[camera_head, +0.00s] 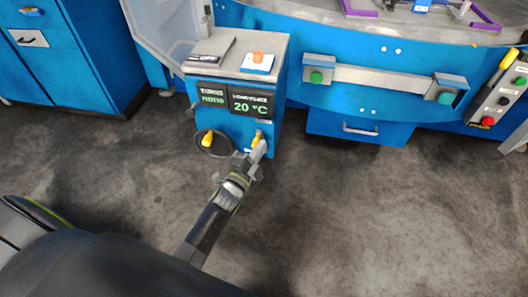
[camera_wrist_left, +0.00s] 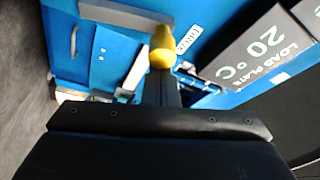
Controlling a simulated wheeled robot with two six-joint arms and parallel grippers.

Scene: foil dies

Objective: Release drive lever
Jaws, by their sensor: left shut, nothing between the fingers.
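The drive lever has a yellow handle (camera_head: 256,138) and sits low on the right of the blue control box's front face. In the left wrist view its yellow knob (camera_wrist_left: 162,45) shows beside a label that reads DRIVE. My left gripper (camera_head: 260,150) is shut and empty, with its fingertips right at the lever. In the left wrist view the shut fingers (camera_wrist_left: 171,88) point at the knob and hide the lower part of the lever. I cannot tell whether they touch it. My right gripper is not in view.
The blue control box (camera_head: 270,100) has a display reading 20 °C and an orange button (camera_head: 258,57) on top. A second yellow handle (camera_head: 207,139) is on its left. A blue press with a drawer (camera_head: 340,128) stands right, blue cabinets (camera_head: 60,60) left. The floor in front is clear.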

